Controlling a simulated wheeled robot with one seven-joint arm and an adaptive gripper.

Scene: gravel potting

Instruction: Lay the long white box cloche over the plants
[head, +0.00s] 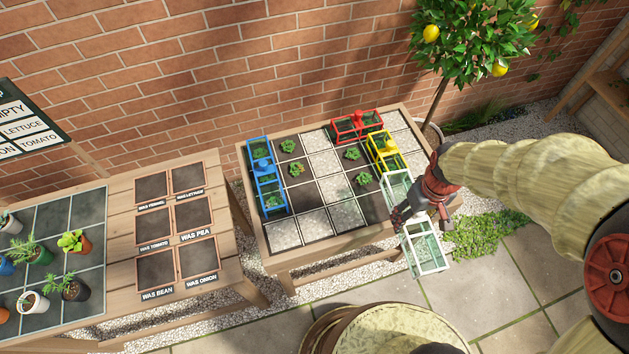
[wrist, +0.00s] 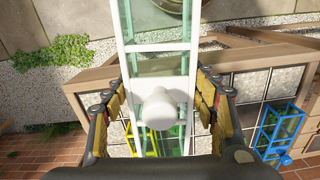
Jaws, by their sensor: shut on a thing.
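The long white box cloche (head: 428,252) has a white frame with clear greenish panes. It hangs at the right front corner of the planting table (head: 268,250), partly beyond its edge. My gripper (head: 418,212) is shut on it; in the wrist view the cloche's white knob (wrist: 158,108) lies between the fingers. Small green plants stand uncovered on the tiled top: two at the left (head: 288,146) (head: 295,169), two right of the middle (head: 352,153) (head: 363,180). My gripper and arm hide part of the cloche and the table's right edge.
A blue cloche (head: 262,160) stands at the left over a plant, a red one (head: 357,124) at the back, a yellow one (head: 384,150) at the right. A lemon tree (head: 470,40) rises behind right. A potting bench (head: 225,270) with potted plants is at left.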

